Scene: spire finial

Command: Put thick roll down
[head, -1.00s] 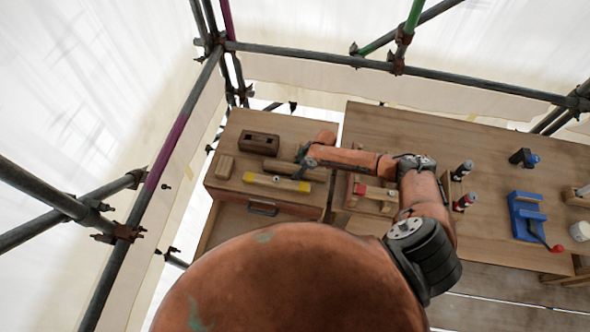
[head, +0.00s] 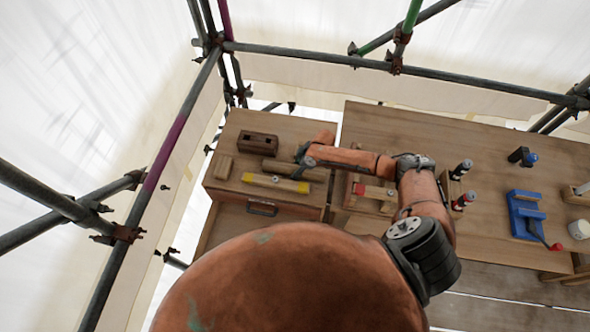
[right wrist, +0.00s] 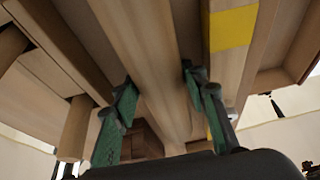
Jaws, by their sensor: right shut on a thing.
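The thick roll is the plain pale wooden bar (head: 285,168) over the small cabinet top in the head view. In the right wrist view the roll (right wrist: 145,45) runs lengthwise between the two green fingers. My right gripper (head: 302,159) is shut on it, and its fingers also show in the right wrist view (right wrist: 160,85). I cannot tell whether the roll touches the cabinet top. A wooden bar with yellow ends (head: 275,183) lies just in front of it. My left gripper is not in view.
A dark wooden block with holes (head: 258,143) and a small wood block (head: 223,167) stand on the cabinet top (head: 236,187). The workbench (head: 400,125) to the right holds a blue tool (head: 525,215), a red-barred wooden holder (head: 375,191) and dark bottles. Scaffold poles stand at left and behind.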

